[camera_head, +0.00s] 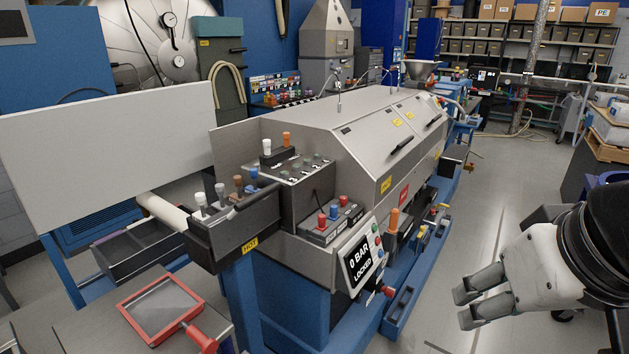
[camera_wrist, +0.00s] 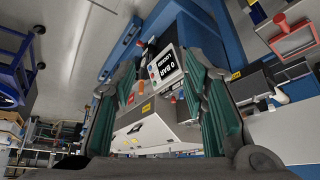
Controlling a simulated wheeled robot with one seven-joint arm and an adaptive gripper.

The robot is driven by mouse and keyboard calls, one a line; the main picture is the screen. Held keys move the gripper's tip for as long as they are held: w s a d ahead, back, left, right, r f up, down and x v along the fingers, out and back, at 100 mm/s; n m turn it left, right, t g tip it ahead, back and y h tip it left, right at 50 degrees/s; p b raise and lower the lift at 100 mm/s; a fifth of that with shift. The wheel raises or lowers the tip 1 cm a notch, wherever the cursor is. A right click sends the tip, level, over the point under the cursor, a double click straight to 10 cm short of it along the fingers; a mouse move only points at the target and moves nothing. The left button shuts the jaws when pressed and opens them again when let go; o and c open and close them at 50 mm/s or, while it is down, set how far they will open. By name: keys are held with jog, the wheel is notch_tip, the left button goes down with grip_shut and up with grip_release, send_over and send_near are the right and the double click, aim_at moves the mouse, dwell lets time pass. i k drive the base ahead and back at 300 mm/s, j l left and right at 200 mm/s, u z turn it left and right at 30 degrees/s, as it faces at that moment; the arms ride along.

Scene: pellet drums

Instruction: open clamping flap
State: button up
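The long grey machine (camera_head: 345,135) has sloped lids with black handles on its front side. Which part is the clamping flap is not marked. A display panel (camera_head: 361,257) on the machine's near end reads "0 BAR" and "LOCKED"; it also shows upside down in the wrist view (camera_wrist: 167,68). Coloured levers (camera_head: 335,208) stand on black blocks at this end. An orange-handled lever (camera_head: 394,218) sits low on the front side. My gripper (camera_head: 466,306) is at the right, apart from the machine and above the floor. In the wrist view its fingers are spread and empty.
A red-framed tray (camera_head: 160,308) with a red handle is at the lower left. A large pale panel (camera_head: 110,150) stands at the left. A blue rail (camera_head: 405,285) runs along the machine's foot. The floor (camera_head: 500,215) beside the machine is open; shelves (camera_head: 530,45) stand behind.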

aim_at(231, 228)
jog(key=u, duration=0.75)
jog(key=i+l+u, duration=0.25)
jog(key=i+l, duration=0.25)
jog(key=i+l+u, duration=0.2)
jog(key=i+l, duration=0.2)
jog(key=l, duration=0.15)
